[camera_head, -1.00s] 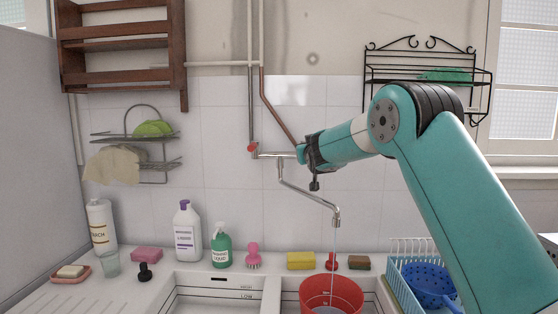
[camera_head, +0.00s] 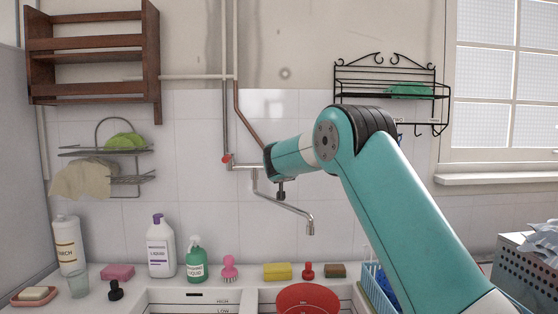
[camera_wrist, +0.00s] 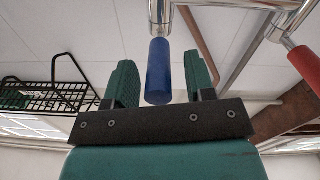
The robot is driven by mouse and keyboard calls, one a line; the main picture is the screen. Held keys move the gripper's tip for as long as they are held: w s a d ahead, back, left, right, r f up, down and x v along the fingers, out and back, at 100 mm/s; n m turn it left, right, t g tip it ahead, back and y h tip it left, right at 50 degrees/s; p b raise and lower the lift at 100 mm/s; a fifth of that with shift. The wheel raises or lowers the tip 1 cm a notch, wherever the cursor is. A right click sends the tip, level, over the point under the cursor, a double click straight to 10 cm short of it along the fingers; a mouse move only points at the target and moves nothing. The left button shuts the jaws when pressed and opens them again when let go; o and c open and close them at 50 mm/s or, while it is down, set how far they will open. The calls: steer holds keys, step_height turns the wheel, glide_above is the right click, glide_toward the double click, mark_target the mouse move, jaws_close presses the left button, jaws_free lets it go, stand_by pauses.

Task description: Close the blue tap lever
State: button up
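The blue tap lever (camera_wrist: 158,72) shows in the wrist view, attached to the metal tap body (camera_wrist: 225,4). My gripper (camera_wrist: 160,62) is open, with one green finger on each side of the lever and visible gaps between. In the head view my arm's end (camera_head: 268,158) hides the blue lever at the wall tap. The tap's spout (camera_head: 309,226) hangs over the sink, and no water stream shows below it. The red tap lever (camera_head: 227,159) is at the left end of the tap and also shows at the right of the wrist view (camera_wrist: 304,65).
A red basin (camera_head: 306,298) stands in the sink under the spout. Bottles, sponges and brushes line the sink's back edge, including a green spray bottle (camera_head: 196,262). A black wire rack (camera_head: 388,90) hangs on the wall right of the tap.

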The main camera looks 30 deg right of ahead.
steer(key=b+v, duration=0.7)
steer(key=v, duration=1)
steer(key=shift+s+a+b, duration=0.15)
steer(key=shift+a+b, duration=0.05)
steer(key=shift+b, duration=0.2)
